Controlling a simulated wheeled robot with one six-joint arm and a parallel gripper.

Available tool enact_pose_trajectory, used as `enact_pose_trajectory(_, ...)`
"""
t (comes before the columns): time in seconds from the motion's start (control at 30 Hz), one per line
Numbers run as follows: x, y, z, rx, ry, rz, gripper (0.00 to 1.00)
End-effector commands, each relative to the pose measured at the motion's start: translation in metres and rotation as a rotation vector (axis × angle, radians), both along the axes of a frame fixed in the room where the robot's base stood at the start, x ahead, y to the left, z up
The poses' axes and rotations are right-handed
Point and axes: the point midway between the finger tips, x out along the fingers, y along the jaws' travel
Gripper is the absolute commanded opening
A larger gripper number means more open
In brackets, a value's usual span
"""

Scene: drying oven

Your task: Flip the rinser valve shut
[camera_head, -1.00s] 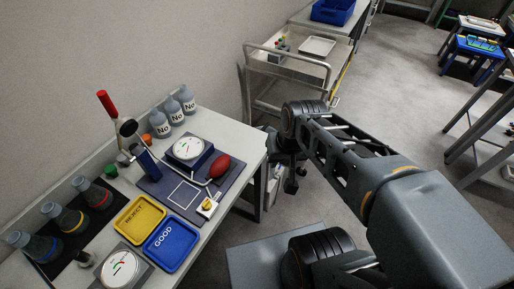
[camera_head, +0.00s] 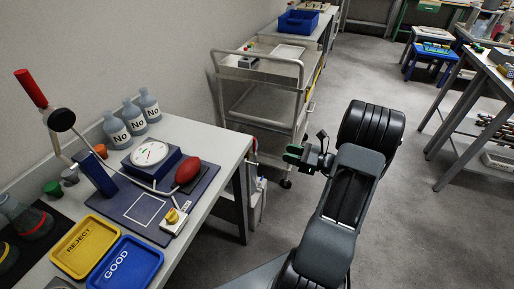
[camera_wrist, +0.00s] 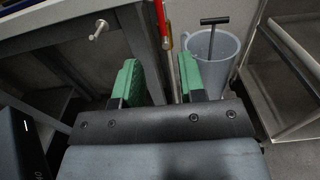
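My gripper (camera_head: 308,157) is off the right end of the bench, out over the floor, its green-padded fingers apart. In the wrist view the two green fingers (camera_wrist: 158,82) show a clear gap with nothing held. Beyond the gap is a thin red bar with an orange end (camera_wrist: 163,25) above a thin metal upright. A silver knob on a stem (camera_wrist: 98,30) sticks out from the bench side, left of the fingers. I cannot tell whether either is the rinser valve. On the bench, a yellow knob on a white block (camera_head: 172,217) lies near the red bulb.
A grey bucket (camera_wrist: 228,48) with a black T-handle stands right of the fingers, near a metal frame. The bench (camera_head: 215,135) carries a dial gauge (camera_head: 150,154), yellow tray (camera_head: 84,247), blue tray (camera_head: 125,265) and bottles. A trolley (camera_head: 256,68) stands behind; the floor right of my arm is open.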

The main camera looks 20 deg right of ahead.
Motion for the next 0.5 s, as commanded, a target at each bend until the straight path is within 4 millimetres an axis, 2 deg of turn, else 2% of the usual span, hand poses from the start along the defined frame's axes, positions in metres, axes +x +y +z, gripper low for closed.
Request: enact_pose_trajectory(0.5, 0.068, 0.063, -0.001, 0.001, 0.0, 0.001, 0.37)
